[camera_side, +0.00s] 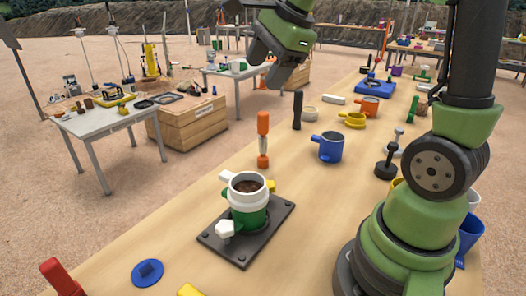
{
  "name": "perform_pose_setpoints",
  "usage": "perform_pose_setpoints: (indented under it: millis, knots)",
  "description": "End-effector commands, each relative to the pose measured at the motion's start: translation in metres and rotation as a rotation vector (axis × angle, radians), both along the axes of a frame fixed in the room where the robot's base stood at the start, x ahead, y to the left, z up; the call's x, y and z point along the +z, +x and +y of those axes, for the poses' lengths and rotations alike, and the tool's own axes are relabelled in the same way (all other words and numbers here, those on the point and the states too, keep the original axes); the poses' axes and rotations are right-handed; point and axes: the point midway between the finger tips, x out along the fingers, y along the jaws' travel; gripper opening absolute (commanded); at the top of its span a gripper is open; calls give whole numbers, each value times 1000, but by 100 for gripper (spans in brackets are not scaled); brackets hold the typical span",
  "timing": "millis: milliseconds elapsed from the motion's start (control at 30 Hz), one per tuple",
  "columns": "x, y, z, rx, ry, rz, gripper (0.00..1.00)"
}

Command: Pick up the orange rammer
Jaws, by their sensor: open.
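The orange rammer (263,141) stands upright on the wooden table, left of the blue mug-like container (327,148). It has an orange top and foot with a pale middle. My gripper (266,82) hangs above and slightly behind it in the picture, fingers pointing down. It is open and apart from the rammer, with nothing seen between its fingers. The exact gap in depth is hard to tell.
A green and white mould (250,216) holding soil stands on a dark base plate (222,241) in front of the rammer. A black upright tool (297,110) stands close behind it. A black weight-like tool (387,166) stands to the right. Bare tabletop lies between these.

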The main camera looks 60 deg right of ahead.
Motion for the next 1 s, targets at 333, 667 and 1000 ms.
perform_pose_setpoints:
  millis: [333, 667, 1000]
  knots:
    - [-82, 53, -108, -896, 403, 115, 62]
    - [-123, 67, -122, -1035, 463, 130, 62]
    - [-153, 83, -125, -1032, 462, 128, 62]
